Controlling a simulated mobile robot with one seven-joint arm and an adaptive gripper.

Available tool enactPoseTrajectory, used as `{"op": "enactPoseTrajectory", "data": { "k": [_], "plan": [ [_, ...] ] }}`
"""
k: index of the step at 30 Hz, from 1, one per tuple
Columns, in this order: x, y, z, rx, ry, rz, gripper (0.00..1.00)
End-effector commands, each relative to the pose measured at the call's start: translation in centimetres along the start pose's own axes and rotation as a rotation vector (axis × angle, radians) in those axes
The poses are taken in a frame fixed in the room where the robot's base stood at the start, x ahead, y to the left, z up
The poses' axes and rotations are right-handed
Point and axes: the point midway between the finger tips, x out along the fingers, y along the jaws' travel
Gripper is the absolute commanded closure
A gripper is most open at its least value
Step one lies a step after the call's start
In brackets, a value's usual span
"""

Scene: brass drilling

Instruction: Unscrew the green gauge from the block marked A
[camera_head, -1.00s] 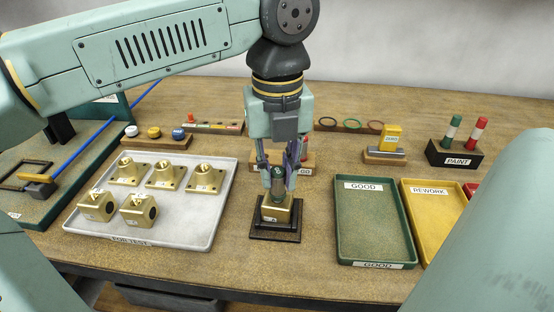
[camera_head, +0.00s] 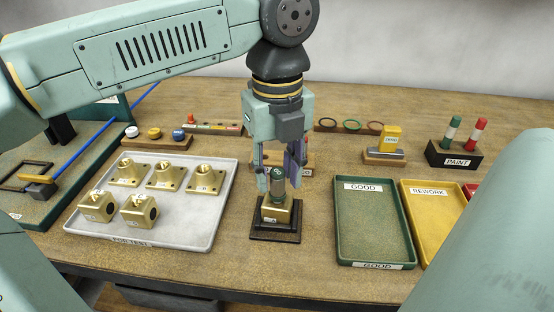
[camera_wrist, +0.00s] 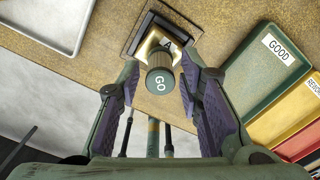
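The green gauge (camera_head: 278,188), marked GO on its end, stands upright in the top of the brass block marked A (camera_head: 276,212). In the wrist view the gauge (camera_wrist: 160,82) hides part of the block (camera_wrist: 163,42), with the letter A showing beyond it. The block sits on a dark square base (camera_head: 262,235). My gripper (camera_head: 279,172) is above the block, fingers pointing down around the gauge's upper end. In the wrist view my gripper (camera_wrist: 159,72) is open, with a finger on each side of the gauge and a gap showing at both sides.
A grey tray (camera_head: 200,232) with several brass blocks lies to the left. A green GOOD tray (camera_head: 372,225) and a yellow REWORK tray (camera_head: 435,215) lie to the right. A small rack (camera_head: 308,160) stands behind my gripper. Bare table lies in front of the base.

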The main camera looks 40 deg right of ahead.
Motion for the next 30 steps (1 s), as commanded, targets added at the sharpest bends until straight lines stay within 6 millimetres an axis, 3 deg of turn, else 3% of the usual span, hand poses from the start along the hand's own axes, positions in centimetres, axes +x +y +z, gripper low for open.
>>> {"op": "enactPoseTrajectory", "data": {
  "k": [18, 28, 30],
  "plan": [
    [-0.1, -0.04, -0.01, 0.981, 0.001, -0.001, 0.67],
    [0.0, -0.03, -0.01, 1.072, 0.0, 0.0, 0.67],
    [0.0, -0.03, 0.0, 1.071, 0.0, 0.0, 0.71]
  ]
}}
